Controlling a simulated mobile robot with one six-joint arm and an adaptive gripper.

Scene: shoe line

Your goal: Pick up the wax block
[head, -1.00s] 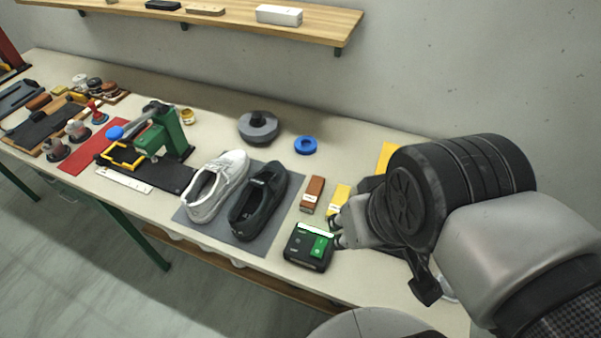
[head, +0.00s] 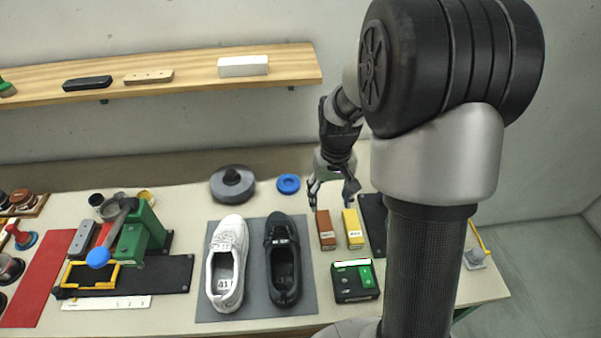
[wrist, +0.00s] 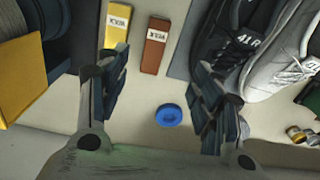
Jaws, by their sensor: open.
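Two small labelled blocks lie side by side on the bench: a brown one (head: 326,230) on the left and a yellow one (head: 353,228) on the right. In the wrist view the brown block (wrist: 154,50) and yellow block (wrist: 117,25) are at the top, with labels that seem to read WAX. I cannot tell which one the task means. My gripper (head: 333,196) is open and empty, above the bench just behind the blocks in the head view. In the wrist view my gripper's (wrist: 158,92) fingers are spread wide, with both blocks beyond the fingertips.
A blue ring (head: 288,183) lies left of my gripper. A white shoe (head: 227,250) and a black shoe (head: 283,285) stand on a grey mat (head: 255,300). A black-green device (head: 354,282) sits in front of the blocks. A wooden shelf (head: 200,72) hangs behind.

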